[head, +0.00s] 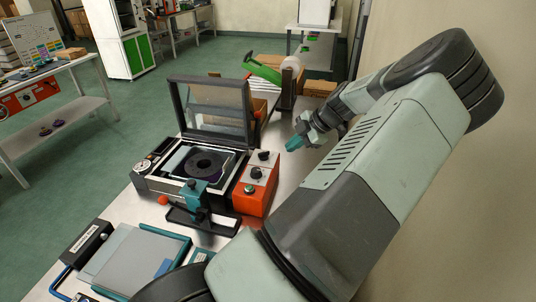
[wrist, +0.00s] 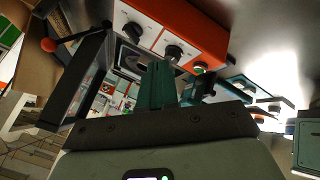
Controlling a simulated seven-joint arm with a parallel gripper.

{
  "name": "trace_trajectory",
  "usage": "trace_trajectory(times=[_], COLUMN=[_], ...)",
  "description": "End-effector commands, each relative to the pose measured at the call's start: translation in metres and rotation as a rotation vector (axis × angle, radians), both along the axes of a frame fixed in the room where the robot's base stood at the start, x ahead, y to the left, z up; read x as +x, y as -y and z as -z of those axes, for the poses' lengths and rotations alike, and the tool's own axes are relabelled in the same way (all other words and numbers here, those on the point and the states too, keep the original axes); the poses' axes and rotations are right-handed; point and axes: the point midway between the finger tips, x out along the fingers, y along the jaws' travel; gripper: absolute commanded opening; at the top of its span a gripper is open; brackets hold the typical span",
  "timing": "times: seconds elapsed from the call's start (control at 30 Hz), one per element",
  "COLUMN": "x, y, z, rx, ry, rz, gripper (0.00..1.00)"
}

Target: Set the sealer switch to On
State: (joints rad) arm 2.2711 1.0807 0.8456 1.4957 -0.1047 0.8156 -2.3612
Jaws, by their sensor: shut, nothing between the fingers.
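The sealer is a dark box (head: 150,184) with its clear lid (head: 212,106) standing open and a black spool (head: 203,164) inside. An orange control box (head: 262,200) is at its right side, with two black knobs (head: 263,155) (head: 256,172) and a green button (head: 250,189). The wrist view shows the knobs (wrist: 133,31) (wrist: 173,52) and green button (wrist: 200,68) too.
A teal clamp on a black base (head: 203,217) stands in front of the sealer. A grey panel with teal edging (head: 130,265) lies at the front left. A green-handled item (head: 262,72) and boxes are behind. A wall is on the right.

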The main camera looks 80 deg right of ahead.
Motion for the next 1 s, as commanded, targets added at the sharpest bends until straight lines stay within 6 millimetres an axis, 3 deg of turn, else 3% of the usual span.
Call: trace_trajectory(times=[0.27,0.77,1.0], x=[0.005,0.064,0.084], y=[0.000,0.006,0.030], z=[0.006,0.084,0.081], rx=[0.003,0.004,0.001], ry=[0.000,-0.001,-0.001], rz=[-0.001,-0.003,0.002], gripper=[0.00,0.00,0.00])
